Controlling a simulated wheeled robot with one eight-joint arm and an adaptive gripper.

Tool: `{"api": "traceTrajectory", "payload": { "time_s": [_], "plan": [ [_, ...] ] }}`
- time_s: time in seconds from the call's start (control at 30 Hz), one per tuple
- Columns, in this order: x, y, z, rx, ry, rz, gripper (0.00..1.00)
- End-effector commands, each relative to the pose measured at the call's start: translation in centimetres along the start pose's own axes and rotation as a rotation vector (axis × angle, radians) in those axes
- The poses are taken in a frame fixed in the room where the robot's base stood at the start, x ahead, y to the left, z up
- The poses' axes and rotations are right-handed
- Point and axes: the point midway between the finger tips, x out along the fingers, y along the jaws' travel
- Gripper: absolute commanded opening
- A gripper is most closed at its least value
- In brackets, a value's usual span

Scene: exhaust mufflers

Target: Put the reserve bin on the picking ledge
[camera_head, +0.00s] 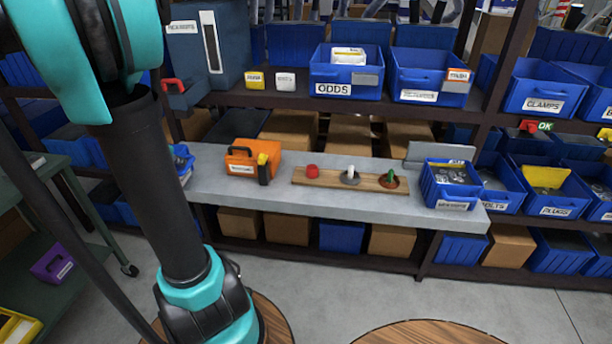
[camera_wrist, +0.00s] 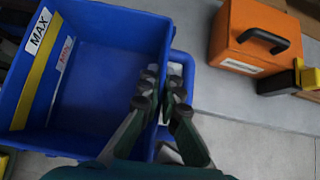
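A large empty blue bin (camera_wrist: 95,110) fills the left of the wrist view. Inside it are a "MAX" label, a yellow stripe and a small label with red print; I cannot read the name "reserve" on it. My gripper (camera_wrist: 162,88) straddles the bin's right wall, fingers close together and apparently clamped on it. The bin looks held up near the ledge. The picking ledge appears to be the grey ledge (camera_head: 330,200), also in the wrist view (camera_wrist: 225,95). In the head view my arm hides the gripper; a blue bin (camera_head: 183,165) shows partly at the ledge's left end.
On the ledge stand an orange toolbox (camera_head: 250,160), a wooden board (camera_head: 330,181) with small parts, and a filled blue bin (camera_head: 450,190) at the right. Another blue bin (camera_wrist: 183,65) lies beyond the held bin. A green cart (camera_head: 80,290) stands at left.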

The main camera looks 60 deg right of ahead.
Motion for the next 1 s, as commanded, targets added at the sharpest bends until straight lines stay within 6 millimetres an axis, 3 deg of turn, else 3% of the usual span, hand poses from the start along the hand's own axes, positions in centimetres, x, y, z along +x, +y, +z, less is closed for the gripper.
{"api": "traceTrajectory", "payload": {
  "time_s": [0.1, 0.33, 0.8, 1.0],
  "plan": [
    [0.1, -1.5, 0.2, 0.030, -0.005, -0.027, 0.00],
    [1.1, -1.7, 1.3, 0.037, -0.005, -0.033, 0.00],
    [9.0, -2.1, 9.2, 0.036, -0.005, -0.032, 0.00],
    [11.2, -2.1, 11.6, 0.034, -0.006, -0.030, 0.00]
  ]
}}
